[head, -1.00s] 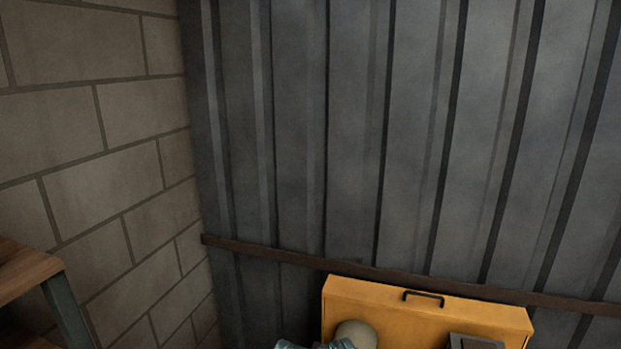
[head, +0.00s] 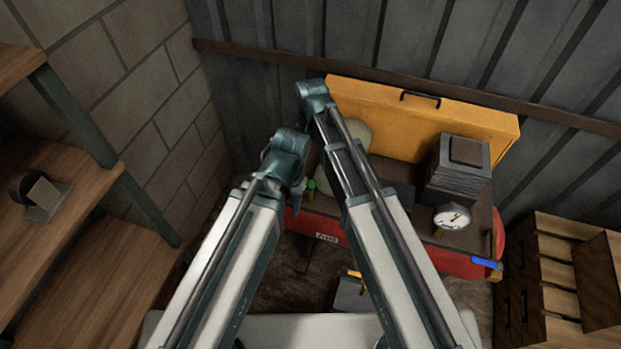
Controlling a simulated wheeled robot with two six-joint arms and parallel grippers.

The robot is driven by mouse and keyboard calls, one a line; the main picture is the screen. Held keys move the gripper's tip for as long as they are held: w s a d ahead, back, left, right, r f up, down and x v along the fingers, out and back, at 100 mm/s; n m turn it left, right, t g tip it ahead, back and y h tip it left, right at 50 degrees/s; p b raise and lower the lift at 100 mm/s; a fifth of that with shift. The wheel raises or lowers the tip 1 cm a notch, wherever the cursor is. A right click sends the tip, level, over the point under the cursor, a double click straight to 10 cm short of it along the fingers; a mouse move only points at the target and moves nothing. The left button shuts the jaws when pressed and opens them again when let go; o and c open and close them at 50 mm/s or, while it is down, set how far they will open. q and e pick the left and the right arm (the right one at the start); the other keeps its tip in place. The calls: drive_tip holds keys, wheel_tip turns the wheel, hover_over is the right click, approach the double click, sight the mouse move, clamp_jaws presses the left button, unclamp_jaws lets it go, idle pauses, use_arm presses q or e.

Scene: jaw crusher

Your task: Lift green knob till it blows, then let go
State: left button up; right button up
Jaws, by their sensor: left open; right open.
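The small green knob (head: 310,186) stands on the left part of a red tank (head: 327,224) in the head view, partly crowded by my arms. My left gripper (head: 299,197) points down just left of and close to the knob, open; I cannot tell whether it touches the knob. My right arm reaches up past the knob to the yellow case, and its wrist end shows there, but its fingers are hidden. A round white pressure gauge (head: 452,217) stands at the tank's right front.
A yellow case (head: 415,120) stands at the back against the corrugated wall. A dark stacked block (head: 458,170) sits before it. A blue lever (head: 486,263) is at the tank's right end. Wooden shelves (head: 75,240) stand left, a wooden drawer unit (head: 560,270) right.

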sight(310, 183)
drive_tip(key=f+b, duration=1.4)
drive_tip(key=shift+w+a, duration=0.15)
drive_tip(key=shift+w, duration=0.25)
drive_tip(key=shift+r, duration=0.1)
clamp_jaws()
idle(1.1)
